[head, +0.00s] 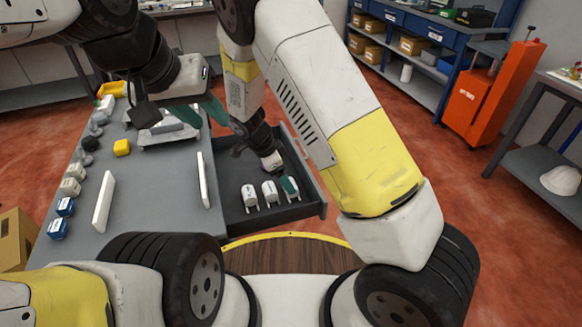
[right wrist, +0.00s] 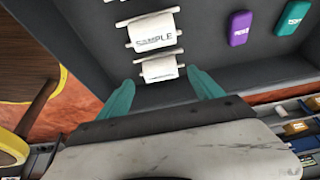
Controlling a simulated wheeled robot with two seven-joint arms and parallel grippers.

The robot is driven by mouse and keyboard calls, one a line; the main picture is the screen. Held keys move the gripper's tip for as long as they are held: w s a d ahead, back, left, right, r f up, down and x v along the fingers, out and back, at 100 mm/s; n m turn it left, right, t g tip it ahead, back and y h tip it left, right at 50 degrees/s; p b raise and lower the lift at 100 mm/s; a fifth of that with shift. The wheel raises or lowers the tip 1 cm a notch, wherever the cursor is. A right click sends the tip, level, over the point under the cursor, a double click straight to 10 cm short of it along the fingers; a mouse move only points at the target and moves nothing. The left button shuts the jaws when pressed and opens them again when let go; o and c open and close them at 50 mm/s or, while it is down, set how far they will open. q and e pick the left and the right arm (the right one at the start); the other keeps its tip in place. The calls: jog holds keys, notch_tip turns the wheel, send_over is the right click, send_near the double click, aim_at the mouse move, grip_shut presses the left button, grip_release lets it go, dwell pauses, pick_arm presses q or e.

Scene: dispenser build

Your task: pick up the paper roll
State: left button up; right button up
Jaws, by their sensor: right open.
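Three white paper rolls stand in a row in the open dark drawer: the left one (head: 249,194), the middle one (head: 269,191) and the right one (head: 293,188). My right gripper (head: 281,175) reaches down into the drawer at the right roll and partly covers it. In the right wrist view, its teal fingers are spread and empty, with the nearest roll (right wrist: 160,69) just ahead, between the fingertips. A farther roll with "SAMPLE" lettering (right wrist: 153,31) lies beyond it. My left gripper (head: 196,115) hangs over the grey table with its teal fingers apart.
The drawer (head: 236,219) also holds a purple item (right wrist: 239,28) and a green item (right wrist: 291,17).

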jog(key=x, duration=0.5)
jog(key=shift+w+r, duration=0.1)
jog(key=c, duration=1.6)
